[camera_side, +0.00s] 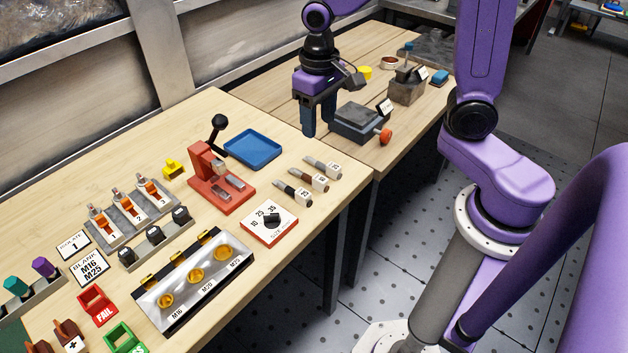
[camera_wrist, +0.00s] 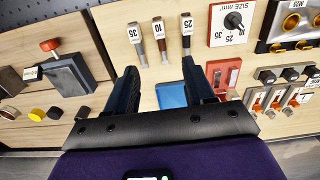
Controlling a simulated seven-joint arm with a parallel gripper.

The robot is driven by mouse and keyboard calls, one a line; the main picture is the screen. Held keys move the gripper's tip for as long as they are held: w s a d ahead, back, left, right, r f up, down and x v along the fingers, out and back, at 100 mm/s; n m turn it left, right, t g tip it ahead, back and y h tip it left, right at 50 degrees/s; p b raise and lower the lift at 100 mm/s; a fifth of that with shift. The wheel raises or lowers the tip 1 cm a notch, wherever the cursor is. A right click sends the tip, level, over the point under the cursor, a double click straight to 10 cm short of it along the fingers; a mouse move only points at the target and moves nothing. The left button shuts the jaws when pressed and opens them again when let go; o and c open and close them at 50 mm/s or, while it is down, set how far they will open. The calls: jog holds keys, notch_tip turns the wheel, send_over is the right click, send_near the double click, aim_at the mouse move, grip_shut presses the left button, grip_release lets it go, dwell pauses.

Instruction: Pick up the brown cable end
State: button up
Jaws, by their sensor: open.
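Three short cable ends lie side by side on the bench. The brown cable end (camera_side: 310,180) looks like the middle one, between a grey one (camera_side: 322,167) and a black one (camera_side: 293,194). In the wrist view the brown cable end (camera_wrist: 161,41), tagged 10, lies ahead of the gap between my fingers, between those tagged 35 (camera_wrist: 138,45) and 25 (camera_wrist: 187,38). My gripper (camera_side: 319,120) is open and empty, fingers pointing down. It is raised and apart from the cable ends, beyond them near the seam of the two benches.
A blue tray (camera_side: 254,148) and a red lever press (camera_side: 212,180) stand left of the cable ends. A dial plate (camera_side: 269,222) is in front. A grey vise with an orange knob (camera_side: 361,123) sits right of my gripper. Bare wood surrounds the cable ends.

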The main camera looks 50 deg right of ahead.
aim_at(319, 178)
notch_tip(319, 178, down, 16)
jog(key=shift+s+d+f, duration=0.1)
dwell(0.8)
grip_shut()
